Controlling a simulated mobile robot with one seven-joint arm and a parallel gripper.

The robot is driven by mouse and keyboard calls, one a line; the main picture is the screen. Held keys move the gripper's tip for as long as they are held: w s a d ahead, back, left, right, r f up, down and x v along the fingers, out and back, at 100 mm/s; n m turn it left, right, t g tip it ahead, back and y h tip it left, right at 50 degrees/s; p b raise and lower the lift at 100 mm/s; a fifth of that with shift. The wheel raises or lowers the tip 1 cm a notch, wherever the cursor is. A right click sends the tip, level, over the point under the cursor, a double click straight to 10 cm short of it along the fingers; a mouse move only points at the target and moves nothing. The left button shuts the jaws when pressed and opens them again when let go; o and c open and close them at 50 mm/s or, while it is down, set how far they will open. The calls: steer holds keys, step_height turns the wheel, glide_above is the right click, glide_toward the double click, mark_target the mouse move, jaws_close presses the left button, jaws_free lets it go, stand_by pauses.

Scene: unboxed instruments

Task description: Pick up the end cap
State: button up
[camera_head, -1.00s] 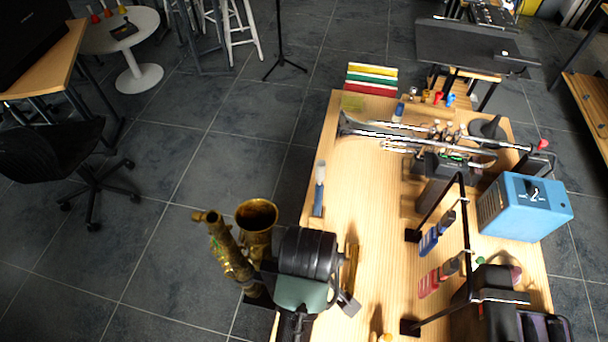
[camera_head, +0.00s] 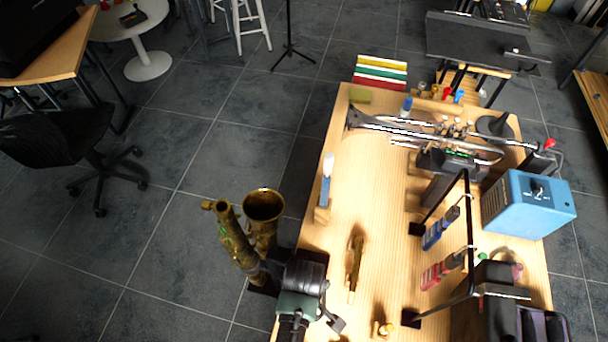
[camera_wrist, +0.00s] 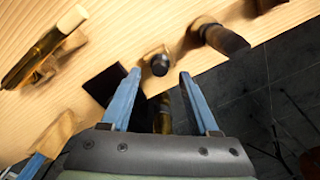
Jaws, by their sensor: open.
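A small dark round piece, which looks like the end cap (camera_wrist: 160,66), sits against a pale wooden block (camera_wrist: 150,51) in the wrist view. It lies between the line of my two blue fingers, a little beyond their tips. My gripper (camera_wrist: 158,74) is open and empty, with the fingers apart on either side. In the head view my gripper (camera_head: 325,312) is over the table's left edge, near the brass saxophone (camera_head: 235,242). I cannot pick out the end cap in the head view; my arm or the picture edge may hide it.
A brass piece (camera_head: 354,265) lies on the wooden table (camera_head: 385,220). A dark cylindrical piece (camera_wrist: 222,38) is right of the cap in the wrist view. The trumpet (camera_head: 430,135), black rack (camera_head: 468,205) and blue box (camera_head: 527,205) stand farther off. The middle tabletop is partly clear.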

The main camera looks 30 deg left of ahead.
steer(key=shift+f, duration=1.15)
jaws_close()
